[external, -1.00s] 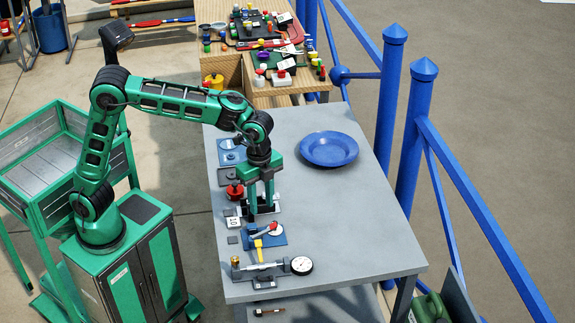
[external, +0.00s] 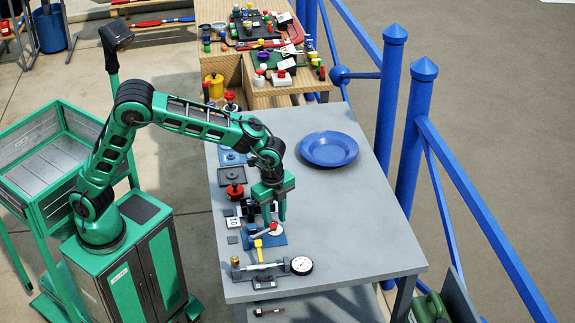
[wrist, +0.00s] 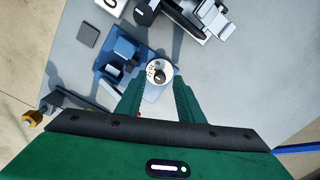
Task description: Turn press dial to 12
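A small white round dial (external: 276,230) with marks and a dark centre sits on a blue press-like device (external: 272,241) near the front left of the grey table. The device has a yellow upright and a red lever end. My gripper (external: 275,217) points down over it. In the wrist view the dial (wrist: 152,69) lies between the two green fingertips of my gripper (wrist: 159,78). The fingers are apart, and I cannot tell whether they touch the dial. Its numbers are too small to read. A white card (external: 233,222) marked 10 lies to the left.
A bar fixture with a round gauge (external: 302,265) stands at the table's front. A black and white device (wrist: 195,15) stands beside the blue one. A red-knobbed piece (external: 235,190) and a blue plate (external: 328,149) are farther back. The table's right side is clear.

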